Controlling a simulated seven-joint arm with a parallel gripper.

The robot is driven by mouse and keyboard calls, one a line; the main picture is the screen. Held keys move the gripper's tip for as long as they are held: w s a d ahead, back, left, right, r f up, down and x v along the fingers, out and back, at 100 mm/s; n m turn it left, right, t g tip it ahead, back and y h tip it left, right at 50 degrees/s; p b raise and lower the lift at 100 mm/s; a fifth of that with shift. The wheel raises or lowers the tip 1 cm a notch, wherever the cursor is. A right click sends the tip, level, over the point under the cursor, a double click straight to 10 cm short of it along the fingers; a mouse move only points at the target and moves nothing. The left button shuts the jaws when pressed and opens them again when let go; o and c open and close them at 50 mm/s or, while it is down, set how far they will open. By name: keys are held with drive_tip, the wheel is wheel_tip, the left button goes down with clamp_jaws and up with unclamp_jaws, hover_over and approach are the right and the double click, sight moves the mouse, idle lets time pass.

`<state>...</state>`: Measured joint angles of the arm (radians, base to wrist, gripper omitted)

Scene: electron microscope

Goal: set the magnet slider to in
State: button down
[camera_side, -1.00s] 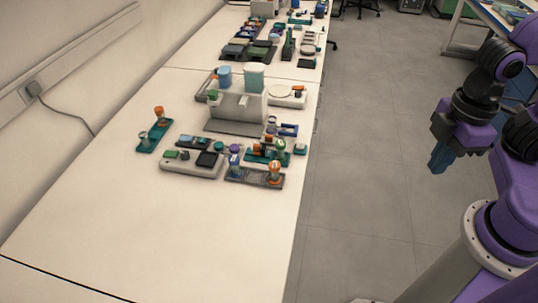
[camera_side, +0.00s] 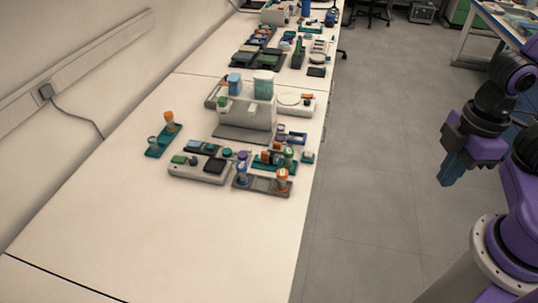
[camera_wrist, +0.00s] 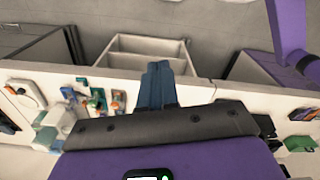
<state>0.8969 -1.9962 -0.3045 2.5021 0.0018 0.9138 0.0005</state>
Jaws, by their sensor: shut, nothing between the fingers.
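My gripper (camera_side: 452,172) hangs over the floor at the right of the side view, pointing down, well apart from the bench. Its blue fingers are shut and empty; they also show in the wrist view (camera_wrist: 157,84). On the bench stands a pale microscope-like body (camera_side: 245,112) with blue and green blocks on top. Around it lie small control panels: a grey one with orange and blue knobs (camera_side: 262,185), a white one with a dark pad (camera_side: 198,168), a teal one (camera_side: 163,142). I cannot tell which small part is the magnet slider.
The white bench (camera_side: 130,225) has wide bare room at its near end. More devices (camera_side: 270,50) stand on the bench farther back. Grey floor (camera_side: 380,150) lies between the bench and my arm. The wrist view shows an open-fronted shelf unit (camera_wrist: 145,48) beyond my fingers.

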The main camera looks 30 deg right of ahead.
drive_tip(key=c, duration=1.1)
unclamp_jaws()
drive_tip(key=shift+w+a, duration=0.2)
drive_tip(key=shift+c, duration=0.2)
drive_tip(key=w+a+r+m, duration=0.1)
drive_tip(key=w+a+r, duration=0.1)
drive_tip(key=w+a, duration=0.75)
drive_tip(key=m, duration=0.3)
hover_over(265, 152)
wheel_tip(265, 152, down, 10)
wheel_tip(265, 152, down, 17)
drive_tip(key=shift+a+f, duration=0.1)
drive_tip(key=shift+f, duration=0.05)
clamp_jaws()
